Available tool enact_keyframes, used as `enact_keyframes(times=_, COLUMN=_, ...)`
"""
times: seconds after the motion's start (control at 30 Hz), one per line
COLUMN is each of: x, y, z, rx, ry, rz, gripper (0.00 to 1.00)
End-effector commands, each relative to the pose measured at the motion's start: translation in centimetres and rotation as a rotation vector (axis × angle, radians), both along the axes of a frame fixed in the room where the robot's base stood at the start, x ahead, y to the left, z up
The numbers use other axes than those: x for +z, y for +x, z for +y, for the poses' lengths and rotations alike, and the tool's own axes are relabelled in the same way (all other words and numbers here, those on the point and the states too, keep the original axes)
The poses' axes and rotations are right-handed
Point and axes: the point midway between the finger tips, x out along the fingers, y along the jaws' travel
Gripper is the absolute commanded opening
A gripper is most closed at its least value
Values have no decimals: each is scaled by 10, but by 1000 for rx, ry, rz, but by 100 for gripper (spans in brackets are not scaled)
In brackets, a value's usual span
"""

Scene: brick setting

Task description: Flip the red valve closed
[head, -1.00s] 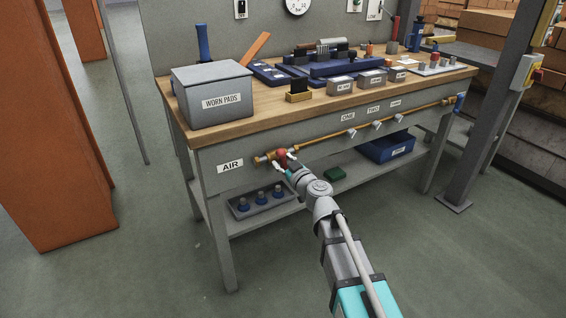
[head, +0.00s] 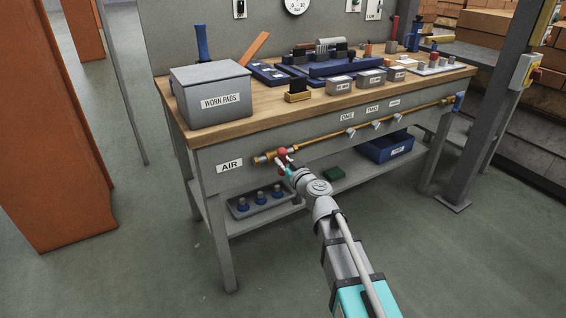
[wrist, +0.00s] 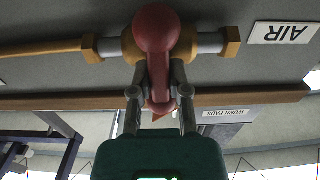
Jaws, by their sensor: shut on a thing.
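The red valve (head: 282,152) sits on the brass pipe at the bench's front, just right of the AIR label. In the wrist view, which is upside down, its round red hub (wrist: 157,28) covers the brass body, and a red lever (wrist: 159,85) reaches from it towards my gripper. My gripper (wrist: 160,82) has one finger on each side of the lever and is shut on it. In the head view my gripper (head: 284,164) is small and partly hides the lever, so its exact angle is hard to read there.
The brass pipe (head: 318,140) runs right along the bench apron, with several small valves labelled ONE, TWO and so on. A WORN PADS box (head: 212,104) stands on the bench top. The lower shelf holds a tray (head: 240,212) and a blue bin (head: 372,151).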

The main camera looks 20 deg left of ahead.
Motion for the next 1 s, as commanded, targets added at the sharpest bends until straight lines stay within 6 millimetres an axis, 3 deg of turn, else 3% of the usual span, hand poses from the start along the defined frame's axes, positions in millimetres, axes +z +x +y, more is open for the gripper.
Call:
enact_keyframes(times=0.33, x=0, y=0, z=1, rx=3, ry=12, rz=14, gripper=0)
enact_keyframes(times=0.37, x=0, y=-1, z=1, rx=3, ry=11, rz=13, gripper=28)
enact_keyframes(times=0.53, x=0, y=-1, z=1, rx=2, ry=10, rz=12, gripper=57)
enact_keyframes(times=1.0, x=0, y=-3, z=-1, rx=2, ry=10, rz=11, gripper=57)
